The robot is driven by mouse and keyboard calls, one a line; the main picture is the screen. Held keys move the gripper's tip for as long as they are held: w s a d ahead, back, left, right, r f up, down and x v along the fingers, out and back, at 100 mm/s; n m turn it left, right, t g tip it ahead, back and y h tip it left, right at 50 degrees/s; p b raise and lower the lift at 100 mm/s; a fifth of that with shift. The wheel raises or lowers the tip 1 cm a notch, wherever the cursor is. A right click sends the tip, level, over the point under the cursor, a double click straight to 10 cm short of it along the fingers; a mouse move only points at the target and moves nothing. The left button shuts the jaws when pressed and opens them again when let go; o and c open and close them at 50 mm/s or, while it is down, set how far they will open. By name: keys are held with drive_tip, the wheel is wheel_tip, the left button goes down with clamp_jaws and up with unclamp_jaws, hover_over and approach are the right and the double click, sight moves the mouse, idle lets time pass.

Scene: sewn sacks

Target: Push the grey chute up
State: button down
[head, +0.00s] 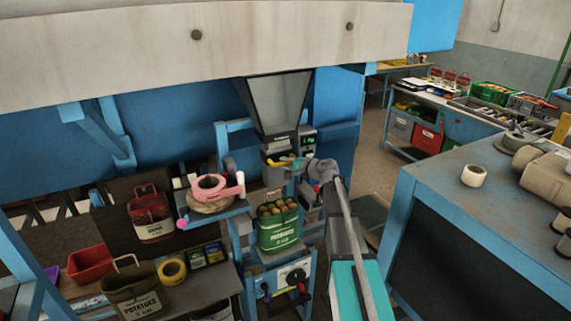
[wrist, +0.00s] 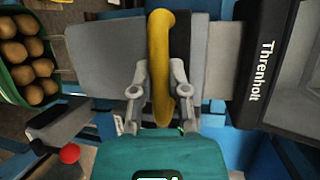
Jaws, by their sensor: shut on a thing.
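The grey chute (head: 283,147) sits at the bottom of a tapering hopper (head: 279,100), above a green potato sack. In the wrist view the chute (wrist: 105,55) is a grey panel that reaches left towards the potatoes, with a yellow bar handle (wrist: 160,50) across it. The handle also shows in the head view (head: 276,163). My gripper (wrist: 158,80) has one finger on each side of the yellow handle and is shut on it. In the head view my gripper (head: 299,166) is at the chute's right, and my arm hides part of that area.
The open green sack (head: 278,232) full of potatoes stands right below the chute. A control box with a black knob (head: 293,277) is below the sack. A blue-framed bench (head: 480,190) stands at the right.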

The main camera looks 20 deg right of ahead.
sight(276, 153)
drive_tip(key=shift+r+p, duration=1.05)
drive_tip(key=shift+r, duration=0.5)
drive_tip(key=shift+w, duration=0.15)
drive_tip(key=shift+d, duration=0.1)
drive_tip(key=c, duration=0.6)
unclamp_jaws()
drive_tip(key=shift+r, duration=0.1)
drive_tip(key=shift+f, duration=0.2)
wheel_tip(276, 153, down, 16)
drive_tip(key=b, duration=1.6)
drive_tip(key=p+v, duration=0.2)
drive_tip(key=v, duration=1.2)
drive_tip(key=s+a+f+n+g+h+b, duration=0.1)
drive_tip(key=s+a+f+n+g, duration=0.5)
drive_tip(key=s+a+f, duration=0.3)
drive_tip(key=a+f+g, duration=0.1)
drive_tip(key=a+f, duration=0.1)
drive_tip(key=a, duration=0.2)
drive_tip(key=shift+s+f+n+h, duration=0.25)
drive_tip(key=shift+s+n+h, duration=0.05)
drive_tip(key=shift+n+h, duration=0.1)
